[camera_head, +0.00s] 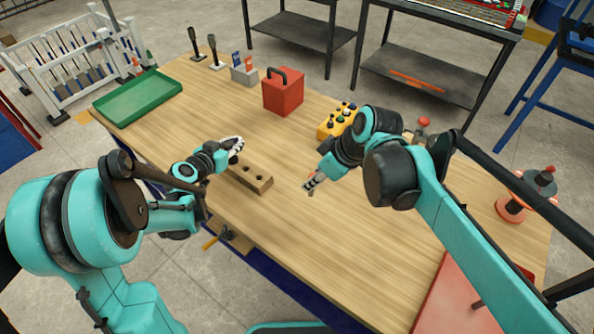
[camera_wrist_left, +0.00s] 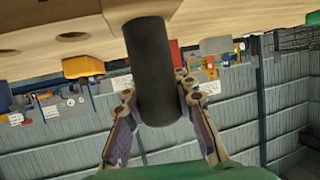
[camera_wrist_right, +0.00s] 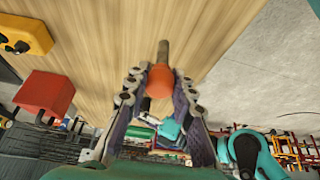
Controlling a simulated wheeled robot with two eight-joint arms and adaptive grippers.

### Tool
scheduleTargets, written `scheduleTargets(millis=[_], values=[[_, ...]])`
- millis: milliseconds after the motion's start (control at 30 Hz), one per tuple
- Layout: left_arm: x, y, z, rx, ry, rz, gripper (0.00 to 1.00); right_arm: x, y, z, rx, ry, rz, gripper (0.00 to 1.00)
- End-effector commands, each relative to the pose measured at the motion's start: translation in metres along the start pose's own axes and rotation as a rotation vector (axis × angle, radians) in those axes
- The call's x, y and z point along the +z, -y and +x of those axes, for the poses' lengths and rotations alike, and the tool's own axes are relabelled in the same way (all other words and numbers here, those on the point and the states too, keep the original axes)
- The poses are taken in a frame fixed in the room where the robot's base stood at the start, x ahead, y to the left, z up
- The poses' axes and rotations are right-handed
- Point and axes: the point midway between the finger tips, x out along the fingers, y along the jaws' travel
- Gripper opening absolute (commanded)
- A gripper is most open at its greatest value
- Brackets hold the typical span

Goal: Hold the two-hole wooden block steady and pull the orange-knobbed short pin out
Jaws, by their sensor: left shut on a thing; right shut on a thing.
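The wooden block (camera_head: 252,174) lies on the table left of centre in the head view, with two dark, empty-looking holes in its top. My left gripper (camera_head: 236,146) is at the block's far left end. In the left wrist view its fingers are shut on a thick dark cylinder (camera_wrist_left: 150,70) that meets a wooden surface. My right gripper (camera_head: 313,182) is right of the block and apart from it. In the right wrist view it is shut on the orange knob (camera_wrist_right: 160,78); the short grey-brown pin (camera_wrist_right: 163,52) extends from it, clear of the block.
A yellow button box (camera_head: 338,122) and a red box (camera_head: 284,92) stand behind. A green tray (camera_head: 137,96) is at the far left. A red plate (camera_head: 462,295) lies at the near right. The table between the block and the red plate is clear.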

Motion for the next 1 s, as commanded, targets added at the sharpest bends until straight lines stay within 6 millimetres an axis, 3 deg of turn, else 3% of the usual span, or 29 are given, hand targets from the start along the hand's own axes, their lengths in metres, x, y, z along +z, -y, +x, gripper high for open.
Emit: scheduleTargets(millis=[167, 600, 1000], values=[[0.0, 0.001, 0.0, -0.001, 0.0, 0.0, 0.0, 0.004, 0.0, -0.014, 0.001, 0.062, 0.001, 0.0], [0.0, 0.0, 0.0, -0.001, 0.0, 0.0, 0.0, -0.007, 0.0, -0.039, 0.001, 0.068, 0.001, 0.0], [0.0, 0.0, 0.0, -0.001, 0.0, 0.0, 0.0, -0.01, 0.0, -0.045, 0.001, 0.068, 0.001, 0.0]])
